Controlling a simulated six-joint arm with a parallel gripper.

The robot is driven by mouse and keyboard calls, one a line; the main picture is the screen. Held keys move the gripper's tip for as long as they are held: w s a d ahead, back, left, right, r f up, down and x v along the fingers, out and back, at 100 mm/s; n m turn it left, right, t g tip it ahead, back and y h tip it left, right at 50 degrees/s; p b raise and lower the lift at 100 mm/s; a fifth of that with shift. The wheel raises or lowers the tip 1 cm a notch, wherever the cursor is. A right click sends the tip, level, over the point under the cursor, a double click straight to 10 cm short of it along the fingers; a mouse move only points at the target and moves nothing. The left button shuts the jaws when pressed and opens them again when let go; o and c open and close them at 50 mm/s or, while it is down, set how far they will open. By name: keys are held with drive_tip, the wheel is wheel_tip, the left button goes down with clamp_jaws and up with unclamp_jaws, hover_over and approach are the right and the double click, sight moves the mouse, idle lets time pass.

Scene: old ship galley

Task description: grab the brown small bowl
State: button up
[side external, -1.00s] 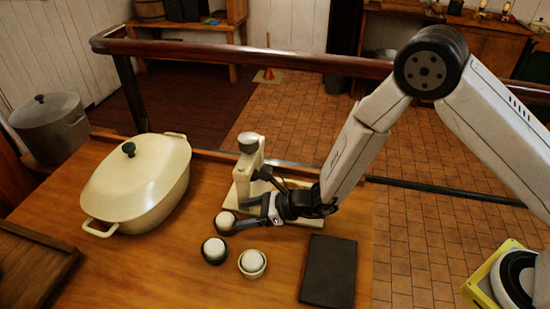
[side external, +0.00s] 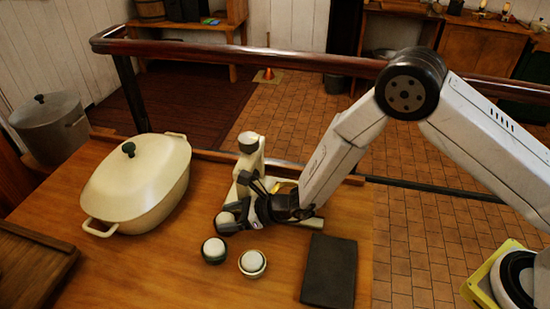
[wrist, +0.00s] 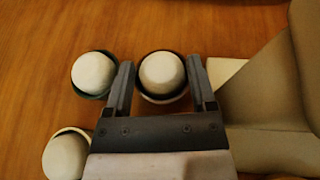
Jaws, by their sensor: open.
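A small dark brown bowl (wrist: 165,100) holding a white egg-like ball (wrist: 161,71) stands upright on the table. In the side view the bowl (side external: 228,230) is at the gripper's tip and partly hidden by it. My gripper (wrist: 160,63) is open, with one finger on each side of the bowl. I cannot tell if the fingers touch it. A dark green bowl (wrist: 79,91) with a white ball stands just outside the left finger. A cream bowl (side external: 252,271) with a white ball is nearer the front.
A cream stand (side external: 312,243) is close beside my gripper. A large cream lidded pot (side external: 137,185) stands to the left. A dark flat slab (side external: 329,271) lies to the right.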

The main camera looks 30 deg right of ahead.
clamp_jaws()
drive_tip(key=shift+r, duration=0.2)
drive_tip(key=shift+r, duration=0.85)
drive_tip(key=s+d+r, duration=0.6)
drive_tip(key=s+r, duration=0.5)
drive_tip(key=s, duration=0.1)
drive_tip(key=shift+s+d, duration=0.2)
drive_tip(key=shift+d, duration=0.1)
